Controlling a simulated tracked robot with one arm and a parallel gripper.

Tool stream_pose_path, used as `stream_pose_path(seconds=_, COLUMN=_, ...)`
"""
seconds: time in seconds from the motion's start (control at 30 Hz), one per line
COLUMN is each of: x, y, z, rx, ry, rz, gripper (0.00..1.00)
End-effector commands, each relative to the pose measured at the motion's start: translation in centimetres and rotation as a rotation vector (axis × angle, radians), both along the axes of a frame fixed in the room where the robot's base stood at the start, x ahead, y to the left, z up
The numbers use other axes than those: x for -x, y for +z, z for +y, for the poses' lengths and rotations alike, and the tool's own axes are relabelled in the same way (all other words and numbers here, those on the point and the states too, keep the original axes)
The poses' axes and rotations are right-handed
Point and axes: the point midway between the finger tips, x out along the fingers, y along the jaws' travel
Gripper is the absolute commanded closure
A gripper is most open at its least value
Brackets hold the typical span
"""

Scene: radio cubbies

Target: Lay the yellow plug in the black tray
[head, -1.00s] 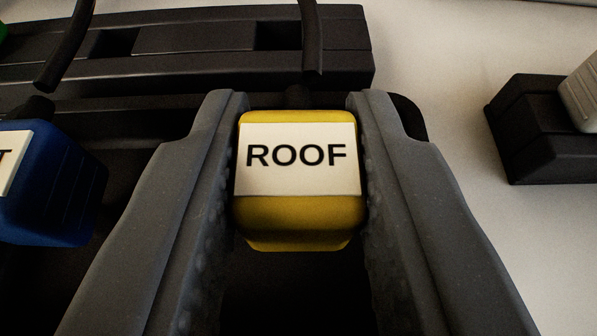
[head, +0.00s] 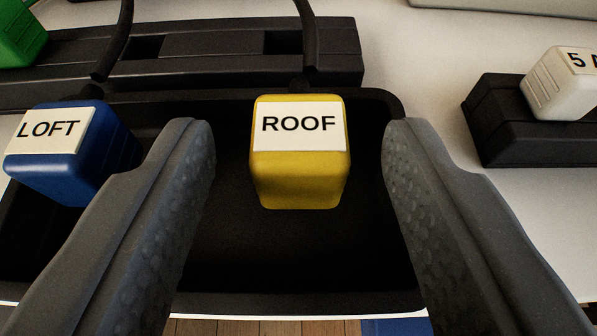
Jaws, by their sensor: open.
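The yellow plug (head: 300,178) has a white label reading ROOF and a black cable leaving its far end. It lies in the black tray (head: 250,265), towards the tray's right end. My gripper (head: 300,140) is open, with one finger on each side of the plug and a clear gap on both sides. The fingers cover parts of the tray's floor and its right side.
A blue plug (head: 80,172) labelled LOFT is at the tray's left. Behind the tray is a black strip with sockets (head: 200,50), with a green plug (head: 20,35) at its left. A pale plug (head: 560,88) sits in a black block (head: 510,125) at right, on a white surface.

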Motion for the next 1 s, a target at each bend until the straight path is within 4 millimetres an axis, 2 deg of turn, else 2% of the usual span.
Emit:
stream_pose_path(seconds=0.1, x=1.8, y=1.3, z=0.0, rx=0.000, ry=0.000, rz=-0.005, gripper=0.53)
stream_pose_path(seconds=0.5, x=7.1, y=3.3, z=0.0, rx=0.000, ry=-0.001, rz=-0.003, gripper=0.53)
stream_pose_path(seconds=0.73, x=8.6, y=3.7, z=0.0, rx=0.000, ry=-0.001, rz=-0.003, gripper=0.53)
stream_pose_path(seconds=1.0, x=8.8, y=3.8, z=0.0, rx=0.000, ry=-0.001, rz=-0.003, gripper=0.53)
